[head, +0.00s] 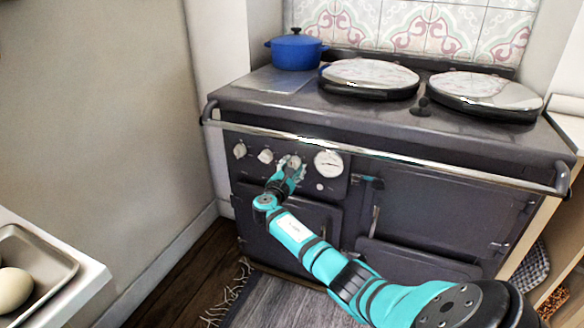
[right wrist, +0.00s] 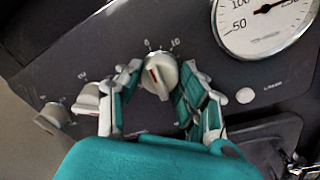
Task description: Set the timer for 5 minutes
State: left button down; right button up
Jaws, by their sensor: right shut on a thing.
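The timer knob (right wrist: 160,74) is a pale round dial with a red mark, on the dark front panel of the range cooker; it also shows in the head view (head: 295,161). The figures 0 and 10 are printed above it in the right wrist view. The red mark lies on the knob's left part; its exact setting is hard to read. My right gripper (head: 290,168) is shut on this knob, one finger on each side, as the right wrist view (right wrist: 160,82) shows. My left gripper is out of view.
Two other knobs (head: 265,156) (head: 240,151) sit left of the timer knob, and a round gauge (head: 328,163) sits right. A chrome rail (head: 380,152) runs above the panel. A blue pot (head: 296,50) stands on top. A counter (head: 75,290) with a tray is at lower left.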

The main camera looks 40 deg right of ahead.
jog(key=shift+f, duration=0.15)
dwell(0.4)
jog(key=o, duration=1.2)
jog(key=shift+c, duration=0.2)
jog(key=v, duration=1.2)
jog(key=shift+s, duration=0.1)
